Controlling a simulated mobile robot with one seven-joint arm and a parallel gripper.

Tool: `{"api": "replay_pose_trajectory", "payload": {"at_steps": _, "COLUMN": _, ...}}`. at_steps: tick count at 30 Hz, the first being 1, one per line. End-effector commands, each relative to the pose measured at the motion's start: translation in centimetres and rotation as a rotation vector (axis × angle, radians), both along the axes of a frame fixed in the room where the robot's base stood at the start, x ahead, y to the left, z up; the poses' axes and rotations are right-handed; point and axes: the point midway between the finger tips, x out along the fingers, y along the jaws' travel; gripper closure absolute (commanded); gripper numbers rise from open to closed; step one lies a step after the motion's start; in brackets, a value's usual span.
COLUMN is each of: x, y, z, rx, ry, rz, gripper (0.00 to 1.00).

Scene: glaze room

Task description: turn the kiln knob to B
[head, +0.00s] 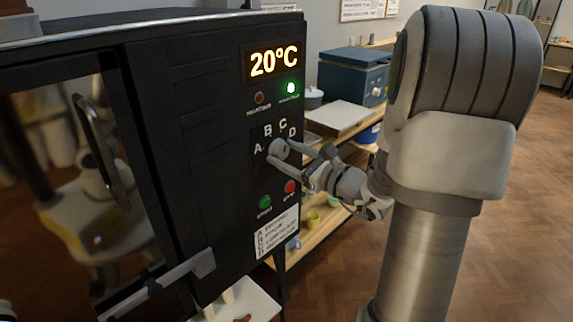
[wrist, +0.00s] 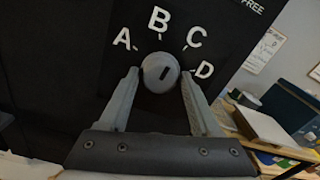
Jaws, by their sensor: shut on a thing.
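The kiln knob (head: 278,147) is a round grey dial on the black front of the kiln (head: 190,130), ringed by white letters A, B, C and D. In the wrist view, the knob (wrist: 158,71) has a short dark mark that leans slightly right of upright, roughly between the B (wrist: 158,19) and the C (wrist: 195,37). My gripper (head: 291,158) reaches the knob from the right. In the wrist view, my gripper (wrist: 160,75) has one finger on each side of the knob and is shut on it.
A lit display (head: 274,62) reads 20°C above a green lamp (head: 291,88) and an unlit red lamp (head: 259,98). Green (head: 265,202) and red (head: 290,187) buttons sit just below the knob. The kiln door handle (head: 103,150) sticks out at left. A shelf (head: 320,233) stands behind.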

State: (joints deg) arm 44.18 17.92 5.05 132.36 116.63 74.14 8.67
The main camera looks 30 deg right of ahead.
Motion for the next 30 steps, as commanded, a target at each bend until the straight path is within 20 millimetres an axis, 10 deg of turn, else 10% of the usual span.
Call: {"api": "replay_pose_trajectory", "payload": {"at_steps": 30, "x": 0.01, "y": -0.14, "z": 0.04, "rx": -0.463, "ry": -0.167, "rz": -0.001, "gripper": 0.91}}
